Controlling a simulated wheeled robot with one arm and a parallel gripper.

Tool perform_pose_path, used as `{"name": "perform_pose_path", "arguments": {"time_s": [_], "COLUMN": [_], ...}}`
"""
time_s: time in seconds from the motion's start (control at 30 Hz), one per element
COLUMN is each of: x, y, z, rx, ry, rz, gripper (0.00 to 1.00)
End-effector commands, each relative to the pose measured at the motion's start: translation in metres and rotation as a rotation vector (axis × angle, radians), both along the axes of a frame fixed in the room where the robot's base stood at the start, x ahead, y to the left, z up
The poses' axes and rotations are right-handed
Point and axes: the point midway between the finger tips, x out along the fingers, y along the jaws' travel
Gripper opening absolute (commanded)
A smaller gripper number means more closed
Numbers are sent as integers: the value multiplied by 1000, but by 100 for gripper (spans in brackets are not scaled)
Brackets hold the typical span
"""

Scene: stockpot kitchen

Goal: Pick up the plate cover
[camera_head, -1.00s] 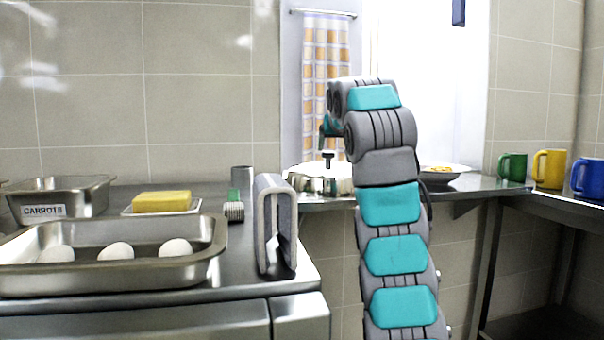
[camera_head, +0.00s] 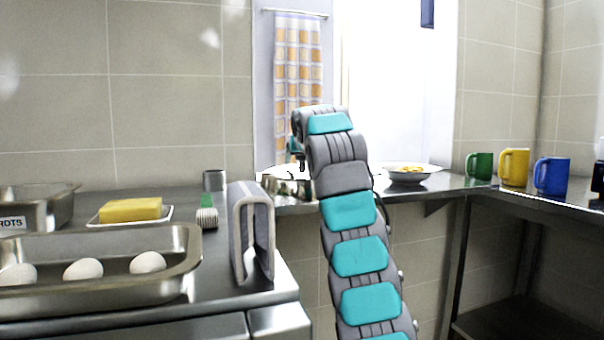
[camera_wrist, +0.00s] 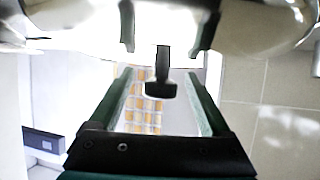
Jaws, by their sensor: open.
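The plate cover (camera_head: 284,186) is a shiny metal lid on the far counter by the window, partly hidden behind my arm in the head view. In the wrist view, the plate cover (camera_wrist: 75,32) fills the top, and its black knob (camera_wrist: 161,86) stands between my fingers. My gripper (camera_wrist: 160,73) is open, with one dark green finger on each side of the knob and a gap to each. Dark finger shapes on the metal look like reflections. Whether the fingertips touch the cover cannot be told.
A bowl of food (camera_head: 410,173) stands right of my arm. Green (camera_head: 479,166), yellow (camera_head: 514,167) and blue (camera_head: 551,176) mugs stand on the right counter. A folded grey cloth (camera_head: 252,232), brush (camera_head: 207,217), sponge (camera_head: 131,210) and egg tray (camera_head: 185,262) occupy the left counter.

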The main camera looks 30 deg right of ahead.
Motion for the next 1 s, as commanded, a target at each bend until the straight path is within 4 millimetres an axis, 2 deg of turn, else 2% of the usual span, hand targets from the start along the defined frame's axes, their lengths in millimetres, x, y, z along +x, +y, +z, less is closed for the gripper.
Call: {"name": "perform_pose_path", "arguments": {"time_s": [0.07,0.77,0.8,1.0], "x": [0,0,0,0], "y": [0,1,1,1], "z": [0,0,0,0], "rx": [0,0,0,0], "ry": [0,-1,-1,-1], "rz": [0,1,1,1], "gripper": [81,3,0,0]}}
